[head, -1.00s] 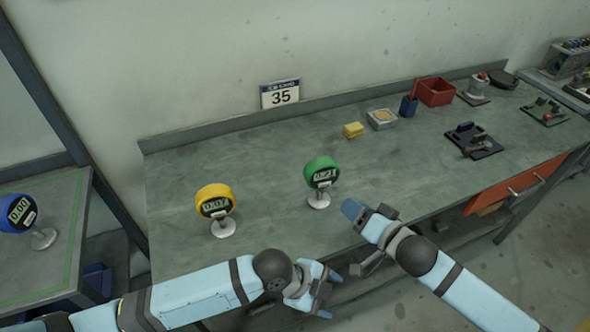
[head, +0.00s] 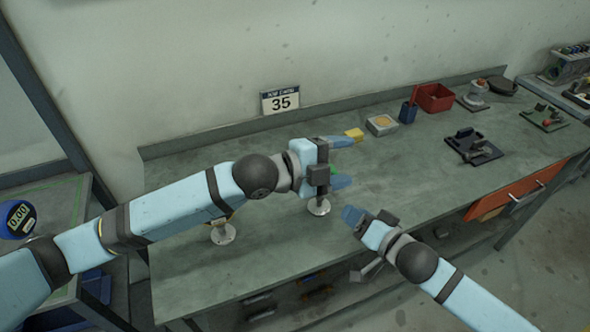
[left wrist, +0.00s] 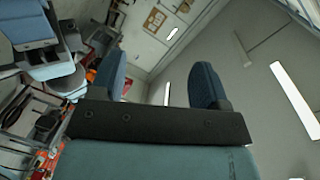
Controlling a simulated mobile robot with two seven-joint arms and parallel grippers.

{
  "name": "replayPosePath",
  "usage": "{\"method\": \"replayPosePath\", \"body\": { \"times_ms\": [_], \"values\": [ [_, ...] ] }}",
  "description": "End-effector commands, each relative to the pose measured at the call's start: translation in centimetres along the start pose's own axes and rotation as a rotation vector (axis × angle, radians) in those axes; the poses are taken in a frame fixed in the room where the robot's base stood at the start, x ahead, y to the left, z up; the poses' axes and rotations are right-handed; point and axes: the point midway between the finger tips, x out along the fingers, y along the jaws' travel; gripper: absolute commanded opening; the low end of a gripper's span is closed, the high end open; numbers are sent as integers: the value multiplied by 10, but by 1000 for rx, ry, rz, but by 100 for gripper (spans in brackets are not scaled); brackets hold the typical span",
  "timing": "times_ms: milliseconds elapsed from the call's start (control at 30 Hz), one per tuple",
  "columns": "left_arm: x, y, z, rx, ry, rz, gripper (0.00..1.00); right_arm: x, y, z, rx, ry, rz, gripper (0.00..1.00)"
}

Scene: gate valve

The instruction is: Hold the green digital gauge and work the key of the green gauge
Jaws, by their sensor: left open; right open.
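The green gauge is almost wholly hidden behind my left gripper in the head view; its round silver foot (head: 320,207) shows on the bench below the gripper. Its display and key are hidden. My left gripper (head: 350,162) is open, in front of or above the gauge, with one finger above and one below in the picture; I cannot tell whether it touches. In the left wrist view the two fingers (left wrist: 160,72) are apart, with no gauge seen between them. My right gripper (head: 358,242) is open and empty at the bench's front edge, right of the gauge foot.
My left arm covers the yellow gauge; its foot (head: 222,233) shows. A yellow block (head: 355,134), grey box (head: 381,124), blue cup (head: 408,111), red bin (head: 435,97) and black fixture (head: 473,146) are right. The bench's front left is clear.

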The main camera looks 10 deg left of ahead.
Motion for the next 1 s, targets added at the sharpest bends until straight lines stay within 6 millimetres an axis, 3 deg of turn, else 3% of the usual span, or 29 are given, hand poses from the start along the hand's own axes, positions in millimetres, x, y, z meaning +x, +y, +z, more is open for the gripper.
{"method": "replayPosePath", "body": {
  "times_ms": [267,400,600,800,1000],
  "values": [
    [12,25,29,711,20,69,69,0,0,0,0,0,0,43],
    [5,41,62,1170,60,122,69,0,0,0,0,0,0,43],
    [-17,56,110,1680,144,191,69,0,0,0,0,0,0,43],
    [-34,65,137,1917,208,230,69,0,0,0,0,0,0,43],
    [-33,70,141,1950,224,235,69,0,1,1,0,0,0,43]
  ]
}}
